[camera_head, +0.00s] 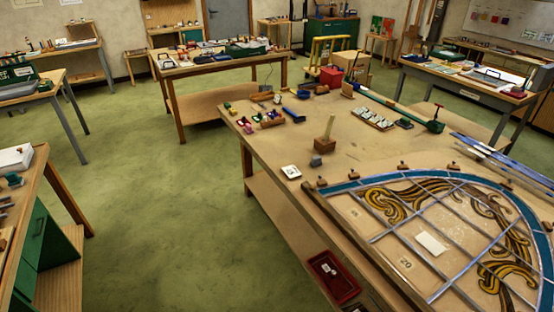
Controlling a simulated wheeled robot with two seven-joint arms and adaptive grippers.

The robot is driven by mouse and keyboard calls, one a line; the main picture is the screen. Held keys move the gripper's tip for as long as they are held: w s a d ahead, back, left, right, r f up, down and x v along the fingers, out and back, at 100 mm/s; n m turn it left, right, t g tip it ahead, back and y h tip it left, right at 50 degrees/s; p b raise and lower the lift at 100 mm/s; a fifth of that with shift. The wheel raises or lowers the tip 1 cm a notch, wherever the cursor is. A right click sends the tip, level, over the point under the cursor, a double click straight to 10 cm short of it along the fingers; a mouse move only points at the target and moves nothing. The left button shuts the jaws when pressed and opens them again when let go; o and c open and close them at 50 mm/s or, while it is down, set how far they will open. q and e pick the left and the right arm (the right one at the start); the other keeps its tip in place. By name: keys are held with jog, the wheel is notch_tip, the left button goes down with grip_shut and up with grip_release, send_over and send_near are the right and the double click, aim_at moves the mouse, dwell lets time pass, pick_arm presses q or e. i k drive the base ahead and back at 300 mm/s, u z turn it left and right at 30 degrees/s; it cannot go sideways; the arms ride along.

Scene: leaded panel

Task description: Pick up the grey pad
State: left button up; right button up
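A small dark grey block (316,161), which may be the grey pad, lies on the near workbench (276,158). It is just left of and in front of a brown wooden block with an upright peg (325,143). It is too small to tell its material. A white card with dark marks (291,172) lies to its lower left. Neither of my grippers shows in the head view.
A leaded glass panel with a blue border (420,230) covers the bench's right part. Small tools and a red-sided tray (271,119) sit at its far left. A red tray (333,277) is on the lower shelf. Green floor (150,220) left of the bench is clear.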

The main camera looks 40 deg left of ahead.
aim_at(316, 160)
jog(key=u, duration=1.15)
